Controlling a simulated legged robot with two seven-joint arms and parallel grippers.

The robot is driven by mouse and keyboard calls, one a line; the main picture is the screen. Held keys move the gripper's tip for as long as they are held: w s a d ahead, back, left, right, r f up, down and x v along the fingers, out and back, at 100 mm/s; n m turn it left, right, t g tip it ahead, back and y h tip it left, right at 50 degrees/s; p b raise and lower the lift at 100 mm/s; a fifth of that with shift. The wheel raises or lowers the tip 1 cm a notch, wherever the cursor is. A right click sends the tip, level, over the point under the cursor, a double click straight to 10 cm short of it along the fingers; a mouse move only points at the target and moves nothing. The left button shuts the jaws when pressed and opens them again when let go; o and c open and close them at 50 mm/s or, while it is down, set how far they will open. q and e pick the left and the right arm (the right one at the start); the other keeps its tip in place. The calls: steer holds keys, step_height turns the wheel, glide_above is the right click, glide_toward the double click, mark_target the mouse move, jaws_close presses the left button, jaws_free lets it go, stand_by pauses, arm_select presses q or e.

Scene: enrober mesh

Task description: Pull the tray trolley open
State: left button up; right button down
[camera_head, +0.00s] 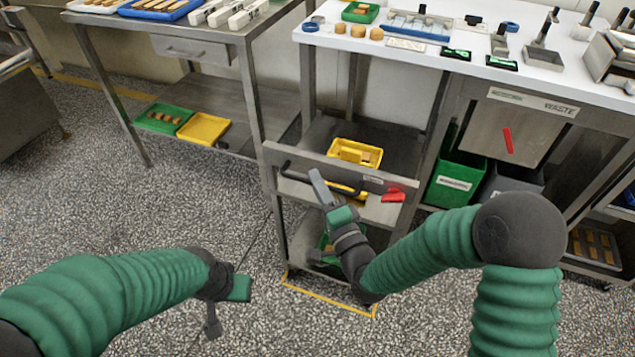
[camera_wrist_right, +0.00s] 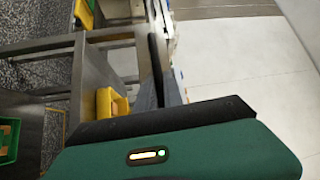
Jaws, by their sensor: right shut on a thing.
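The steel tray trolley (camera_head: 290,152) stands under the workbench in the head view, with a dark bar handle (camera_head: 297,176) across its front panel. A yellow tray (camera_head: 355,152) with tan pieces sits on its upper level, and a green tray shows lower down. My right gripper (camera_head: 320,186) is at the handle and shut on it; the contact is partly hidden by the fingers. In the right wrist view, dark fingers (camera_wrist_right: 156,75) reach up beside the trolley's steel frame. My left gripper (camera_head: 212,325) hangs low over the floor at the left, apart from the trolley; its jaw opening is unclear.
A steel table (camera_head: 170,42) stands left of the trolley, with green and yellow trays on its lower shelf. Right of the trolley are a green bin (camera_head: 452,180) and a grey bin. Yellow floor tape (camera_head: 328,298) marks the trolley's front. The speckled floor ahead is clear.

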steer(key=shift+f, duration=0.25)
steer(key=c, duration=1.5)
jaws_free()
steer(key=shift+r, duration=0.1)
steer(key=p+v, duration=1)
steer(key=v, duration=0.6)
steer(key=shift+s+d+p, duration=0.2)
steer(key=shift+s+p, duration=0.15)
